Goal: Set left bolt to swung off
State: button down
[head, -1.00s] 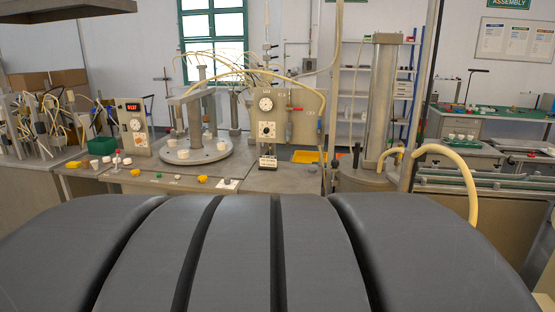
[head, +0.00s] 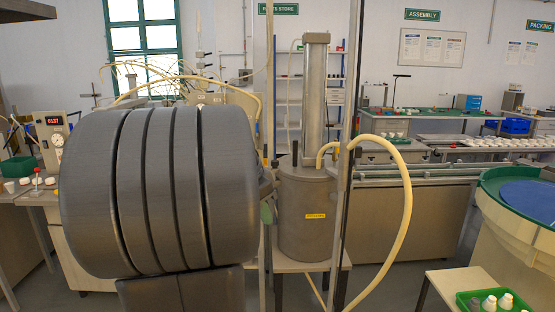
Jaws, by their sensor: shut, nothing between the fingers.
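No bolt can be made out clearly. A grey cylindrical vessel (head: 306,240) with a yellow label (head: 316,216) stands upright on a low stand right of centre. Small fittings show at its top rim, too small to tell apart. My own large ribbed grey arm part fills the left middle of the view, and its right edge comes close to the vessel's left side. A small grey-green piece (head: 268,210) shows between them; I cannot tell what it belongs to. My gripper cannot be made out, and whatever lies behind my arm is hidden.
A tall metal column (head: 314,95) rises behind the vessel. A pale yellow hose (head: 405,200) loops from its top down to the right. An upright post (head: 345,180) stands in front. A conveyor (head: 440,172), a blue-topped round bowl (head: 530,200) and a green tray (head: 495,301) are at right.

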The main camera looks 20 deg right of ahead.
aim_at(275, 163)
jog(key=i+l, duration=0.3)
jog(key=i, duration=0.25)
jog(key=i+l, duration=0.35)
jog(key=i, duration=0.15)
jog(key=i+l+u, duration=0.1)
jog(key=i+l, duration=0.2)
jog(key=i, duration=0.25)
jog(key=i+l, duration=0.35)
jog(key=i, duration=0.15)
